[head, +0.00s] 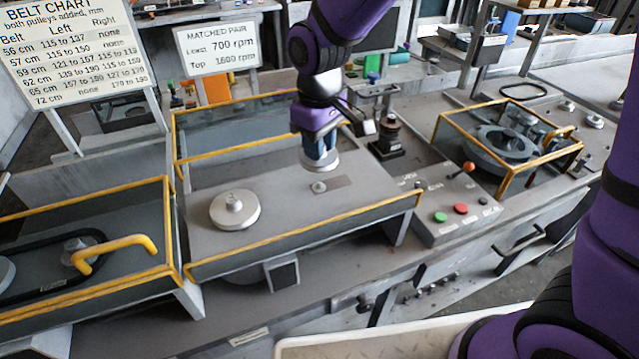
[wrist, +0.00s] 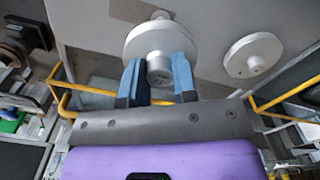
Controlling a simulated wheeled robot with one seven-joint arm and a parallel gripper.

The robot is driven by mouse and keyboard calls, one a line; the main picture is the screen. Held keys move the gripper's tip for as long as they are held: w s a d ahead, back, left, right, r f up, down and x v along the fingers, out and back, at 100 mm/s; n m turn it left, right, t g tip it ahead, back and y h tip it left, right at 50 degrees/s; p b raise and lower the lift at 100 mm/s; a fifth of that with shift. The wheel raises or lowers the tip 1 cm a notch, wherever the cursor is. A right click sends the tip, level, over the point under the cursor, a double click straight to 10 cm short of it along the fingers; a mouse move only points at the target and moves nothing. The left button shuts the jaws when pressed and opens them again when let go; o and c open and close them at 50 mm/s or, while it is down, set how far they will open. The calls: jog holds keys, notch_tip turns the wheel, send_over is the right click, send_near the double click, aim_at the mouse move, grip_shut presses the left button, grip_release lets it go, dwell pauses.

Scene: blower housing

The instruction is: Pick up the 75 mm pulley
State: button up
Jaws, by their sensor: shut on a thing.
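My gripper (head: 319,146) is shut on the hub of a light grey pulley (head: 321,163). It holds the pulley above the grey deck, near a bare stub (head: 319,187). In the wrist view, the blue fingers (wrist: 157,78) stand on either side of the hub, and the held pulley's disc (wrist: 135,42) spreads out behind them. I cannot read a size on it. A second, wider-looking pulley (head: 235,210) sits on the deck to the left and also shows in the wrist view (wrist: 254,55).
Yellow-edged guards (head: 310,238) border the deck. A left bay has a black belt and a yellow handle (head: 122,243). A blower housing (head: 503,143) stands in a guard at right. A control panel with a red-knobbed lever (head: 467,168) lies between. Signs (head: 218,52) stand behind.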

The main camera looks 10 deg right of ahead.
jog(key=s+d+r, duration=0.2)
jog(key=s, duration=0.6)
jog(key=shift+s+d, duration=0.25)
jog(key=shift+s, duration=0.1)
dwell(0.4)
